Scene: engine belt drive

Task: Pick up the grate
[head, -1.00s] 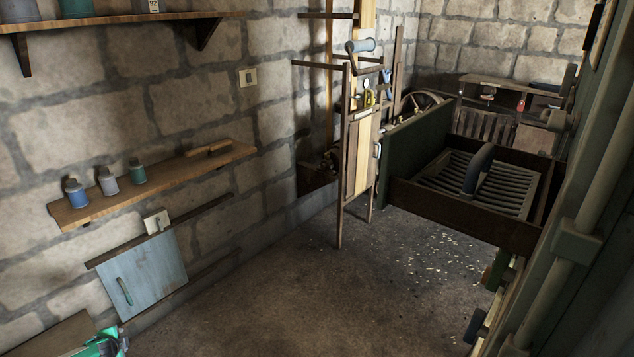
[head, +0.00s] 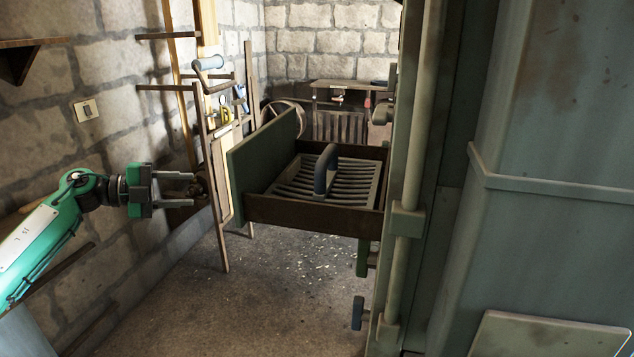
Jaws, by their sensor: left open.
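The grate (head: 290,189) is a grey slatted piece with an upright blue-grey arched handle (head: 325,170). It lies inside a dark brown open drawer (head: 305,216) with a green front panel, at the middle of the head view. My left gripper (head: 190,187) is open and empty, its fingers pointing right. In the picture it is left of the drawer's green panel and apart from it. The far right end of the drawer is hidden behind a green frame with a vertical bar. My right gripper is not in view.
A wooden rack (head: 221,190) stands by the stone wall, just past my left gripper. A tall green cabinet (head: 560,160) with a vertical bar (head: 412,150) fills the right side. A bench (head: 345,88) is at the back. The floor (head: 290,290) before the drawer is open, with pale scraps.

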